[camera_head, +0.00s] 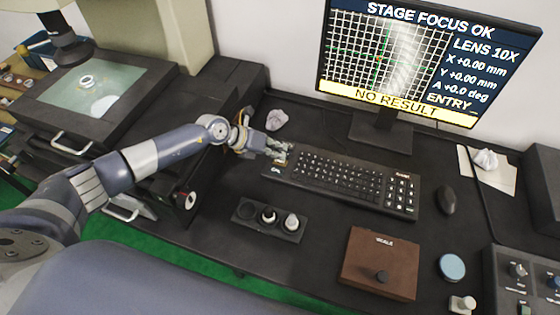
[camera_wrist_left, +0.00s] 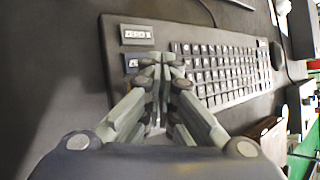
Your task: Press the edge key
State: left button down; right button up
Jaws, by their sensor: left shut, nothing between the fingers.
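The black keyboard (camera_head: 335,180) lies on the dark desk below the monitor. It also shows in the left wrist view (camera_wrist_left: 215,62). At its left end are a key marked "ZERO X" (camera_wrist_left: 136,34) and, beside it, a key with a blue marking (camera_wrist_left: 132,63). I cannot read that marking, so I cannot tell whether it is the edge key. My left gripper (camera_head: 280,156) is shut and empty over the left end of the keyboard. Its fingertips (camera_wrist_left: 163,64) are close to the blue-marked key; I cannot tell whether they touch it. My right gripper is not in view.
The monitor (camera_head: 402,55) reads "STAGE FOCUS OK" and "NO RESULT". A dark tray (camera_head: 246,210) with ring parts stands in front of the keyboard. A brown box (camera_head: 378,268) and a mouse (camera_head: 447,200) are to the right. A microscope stage (camera_head: 130,70) stands at left.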

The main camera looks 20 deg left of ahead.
pick_arm(q)
jog(key=shift+f, duration=0.35)
jog(key=shift+f, duration=0.35)
dwell(0.5)
jog(key=shift+r, duration=0.1)
jog(key=shift+r+p, duration=0.6)
jog(key=shift+r, duration=0.1)
notch_tip(320, 180, up, 5)
jog(key=p, duration=0.5)
dwell(0.8)
